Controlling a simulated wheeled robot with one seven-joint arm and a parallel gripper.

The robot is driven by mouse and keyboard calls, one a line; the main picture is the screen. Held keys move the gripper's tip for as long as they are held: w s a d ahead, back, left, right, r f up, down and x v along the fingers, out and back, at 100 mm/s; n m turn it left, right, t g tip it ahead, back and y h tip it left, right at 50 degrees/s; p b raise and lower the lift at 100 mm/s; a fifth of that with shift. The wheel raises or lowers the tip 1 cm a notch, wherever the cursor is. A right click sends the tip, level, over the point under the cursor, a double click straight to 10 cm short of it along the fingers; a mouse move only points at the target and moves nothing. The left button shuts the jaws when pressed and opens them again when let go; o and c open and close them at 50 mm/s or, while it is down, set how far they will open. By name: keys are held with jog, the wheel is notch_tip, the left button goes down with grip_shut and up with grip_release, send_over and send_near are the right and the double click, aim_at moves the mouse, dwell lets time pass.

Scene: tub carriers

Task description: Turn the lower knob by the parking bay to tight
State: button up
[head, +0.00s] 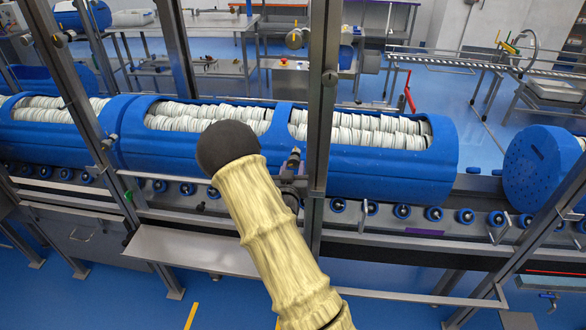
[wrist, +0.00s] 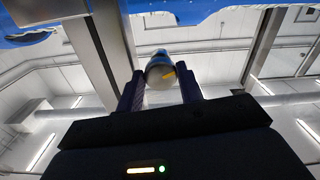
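In the wrist view a rounded grey knob (wrist: 161,68) with an orange mark sits between the two dark fingers of my gripper (wrist: 162,84). The fingers are close against both its sides, with a gap about as wide as the knob. In the head view, my pale arm, with its dark rounded joint, covers much of the area around the gripper. A dark fitting (head: 293,158) shows on the steel post beside my arm. I cannot tell from these views which way the orange mark counts as tight.
Steel posts (head: 322,110) stand close beside my arm. Blue tubs (head: 385,165) filled with stacked pale discs lie along a roller rail (head: 434,213). A steel shelf (head: 190,250) juts out at the front.

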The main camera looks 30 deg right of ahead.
jog(key=shift+c, duration=1)
